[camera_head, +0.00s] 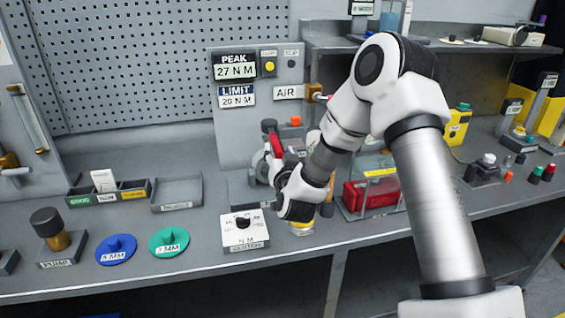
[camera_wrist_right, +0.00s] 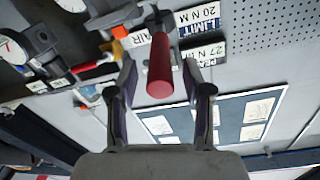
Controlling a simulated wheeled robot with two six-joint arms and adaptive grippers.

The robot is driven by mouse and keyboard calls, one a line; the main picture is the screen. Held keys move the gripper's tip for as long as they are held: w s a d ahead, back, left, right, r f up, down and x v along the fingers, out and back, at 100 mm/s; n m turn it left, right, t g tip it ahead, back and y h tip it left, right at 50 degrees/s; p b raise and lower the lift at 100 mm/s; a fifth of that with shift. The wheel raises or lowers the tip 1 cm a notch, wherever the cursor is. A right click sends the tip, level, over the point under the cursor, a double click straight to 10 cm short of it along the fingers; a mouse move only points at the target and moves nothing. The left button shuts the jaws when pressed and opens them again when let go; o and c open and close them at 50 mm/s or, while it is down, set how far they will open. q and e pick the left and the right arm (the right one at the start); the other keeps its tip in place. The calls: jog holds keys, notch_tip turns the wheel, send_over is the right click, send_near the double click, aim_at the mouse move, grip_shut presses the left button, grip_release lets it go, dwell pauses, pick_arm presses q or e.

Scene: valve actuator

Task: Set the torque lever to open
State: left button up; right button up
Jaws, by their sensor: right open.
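A red lever handle (camera_head: 277,146), which I take to be the torque lever, stands at the front of the grey panel in the head view. In the right wrist view the red grip (camera_wrist_right: 159,68) points towards the camera, between the fingers of my right gripper (camera_wrist_right: 158,80). These fingers are spread, with a gap visible on each side of the grip. The lever's base is partly hidden behind my right arm in the head view. I cannot read any open mark for the lever. My left gripper is not in view.
The panel carries PEAK 27 N M (camera_head: 234,66) and LIMIT 20 N M (camera_head: 237,95) displays. An AIR valve with a red handle (camera_head: 320,97) is close to my right arm.

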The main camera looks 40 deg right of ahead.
jog(key=v, duration=0.7)
jog(key=shift+s+a, duration=0.15)
jog(key=shift+s, duration=0.1)
jog(key=shift+f, duration=0.1)
jog(key=s+a+f+n+g+y, duration=0.2)
jog(key=a+f, duration=0.1)
jog(key=f, duration=0.5)
jog(key=s+a+f+n+g+y, duration=0.1)
jog(key=s+a+f+n, duration=0.15)
jog(key=f, duration=0.55)
jog(key=s+a+f+n+g+y, duration=0.1)
jog(key=s+a+f+g+y, duration=0.15)
jog(key=f, duration=0.55)
jog(key=s+a+f+n+g+y, duration=0.1)
jog(key=s+a+f+g, duration=0.2)
jog(key=s, duration=0.4)
jog(key=s+a+f+g+y, duration=0.1)
jog(key=s+a+f+g, duration=0.2)
jog(key=s, duration=0.5)
jog(key=s+a+f+n+g+y, duration=0.1)
jog(key=s+a+f+g, duration=0.1)
jog(key=s+f+g, duration=0.2)
jog(key=s+f, duration=0.2)
jog(key=s, duration=0.1)
jog(key=shift+s+a+f+n, duration=0.3)
jog(key=shift+a+f+n, duration=0.05)
jog(key=shift+a, duration=0.05)
